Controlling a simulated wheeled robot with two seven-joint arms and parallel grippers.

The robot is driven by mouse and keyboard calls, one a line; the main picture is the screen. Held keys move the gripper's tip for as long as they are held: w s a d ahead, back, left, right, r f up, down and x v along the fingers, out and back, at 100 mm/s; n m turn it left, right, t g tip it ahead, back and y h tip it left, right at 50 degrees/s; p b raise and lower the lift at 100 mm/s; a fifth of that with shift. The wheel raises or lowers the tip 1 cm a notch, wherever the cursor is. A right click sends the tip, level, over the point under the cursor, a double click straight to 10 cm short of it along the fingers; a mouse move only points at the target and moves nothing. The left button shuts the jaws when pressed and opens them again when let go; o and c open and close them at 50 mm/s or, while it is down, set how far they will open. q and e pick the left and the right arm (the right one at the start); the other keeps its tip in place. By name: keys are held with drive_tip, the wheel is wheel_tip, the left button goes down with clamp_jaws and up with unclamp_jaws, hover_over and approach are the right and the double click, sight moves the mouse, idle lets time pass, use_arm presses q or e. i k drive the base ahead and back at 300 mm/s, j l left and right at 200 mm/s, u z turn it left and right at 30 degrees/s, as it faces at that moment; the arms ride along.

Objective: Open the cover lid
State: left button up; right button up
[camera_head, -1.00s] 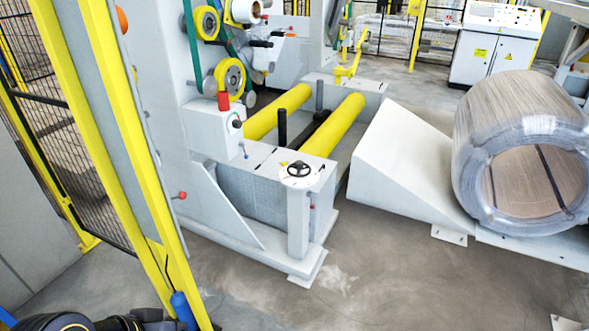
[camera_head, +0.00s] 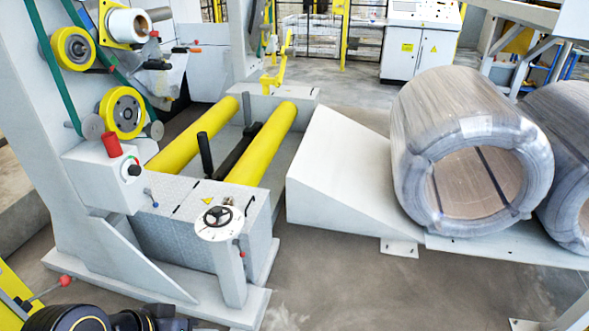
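I cannot make out a part that is clearly the cover lid. The wrapping machine stands at the left, with a grey control box (camera_head: 104,182) on its frame. The box carries a red cylindrical part (camera_head: 113,147) on top and a black round knob (camera_head: 134,170) on its side. A white round-topped post with a black handwheel (camera_head: 218,216) stands at the machine's front. Dark round parts of my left arm show at the bottom left edge. Neither gripper is in view.
Two yellow rollers (camera_head: 262,143) lie behind the control box. A white ramp (camera_head: 335,175) leads to a wrapped coil (camera_head: 455,90), with a second coil (camera_head: 566,125) beside it. A white cabinet (camera_head: 420,43) stands at the back. The floor in front is clear.

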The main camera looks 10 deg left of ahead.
sight(206, 194)
drive_tip(key=i+l, duration=0.1)
drive_tip(key=i, duration=0.65)
drive_tip(key=i+l+u, duration=0.1)
drive_tip(key=i, duration=0.6)
drive_tip(key=i+l+u, duration=0.1)
drive_tip(key=i+u, duration=0.2)
drive_tip(key=u, duration=0.15)
drive_tip(key=i+l+u, duration=0.2)
drive_tip(key=u, duration=0.25)
drive_tip(key=i+l+u, duration=0.3)
drive_tip(key=u, duration=0.2)
drive_tip(key=i+l+u, duration=0.25)
drive_tip(key=l+u, duration=0.2)
drive_tip(key=i+l+u, duration=0.1)
drive_tip(key=l+u, duration=0.8)
drive_tip(key=i+j, duration=0.05)
